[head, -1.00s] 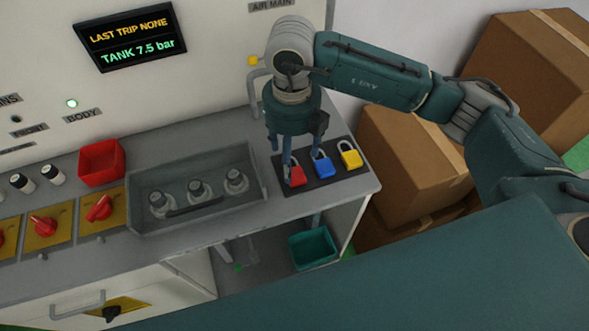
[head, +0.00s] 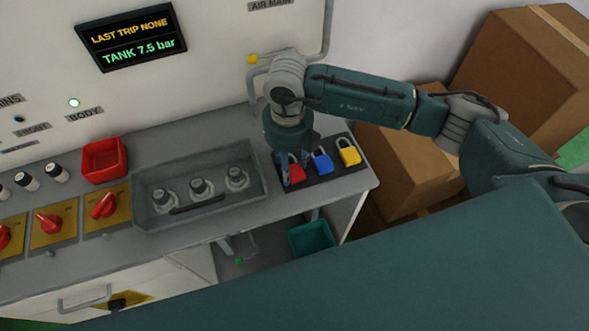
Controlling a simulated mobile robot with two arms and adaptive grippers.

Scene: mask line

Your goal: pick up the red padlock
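The red padlock (head: 296,173) is on a dark mat (head: 324,177) at the right end of the grey counter, the leftmost of three padlocks. The blue padlock (head: 322,163) and the yellow padlock (head: 348,153) are to its right. My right gripper (head: 287,172) points down over the red padlock, with a finger close to its left side. The gripper covers part of the padlock's shackle. I cannot tell whether the fingers touch it or how far they are closed. My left gripper is not in view.
A grey tray (head: 222,210) with several round fittings is just left of the mat. A red bin (head: 104,160) stands farther left, behind red rotary switches (head: 104,205). A teal bin (head: 312,238) is below the counter. Cardboard boxes (head: 532,80) are at the right.

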